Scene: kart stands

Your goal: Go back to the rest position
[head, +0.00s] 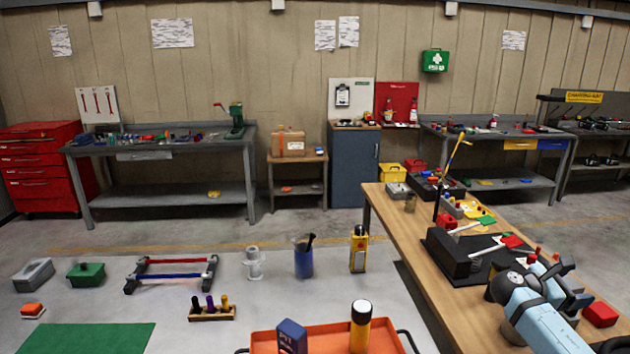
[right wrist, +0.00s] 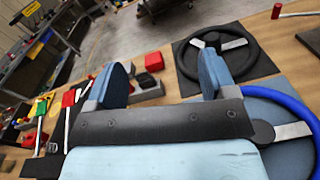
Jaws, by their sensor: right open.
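My right gripper (head: 562,281) is above the right part of the wooden bench (head: 400,212), with its light blue arm coming in from the lower right. In the right wrist view its two blue fingers (right wrist: 164,80) stand wide apart with nothing held between them. A black steering wheel (right wrist: 182,58) lies on a dark mat beyond the fingers. A blue-rimmed steering wheel (right wrist: 300,106) lies closer, at the right, partly hidden by the gripper body. My left gripper is in neither view.
Several tools and a red block (right wrist: 153,61) lie on the bench around the right gripper. A black box-like fixture (head: 450,257) stands left of it. Open floor lies behind.

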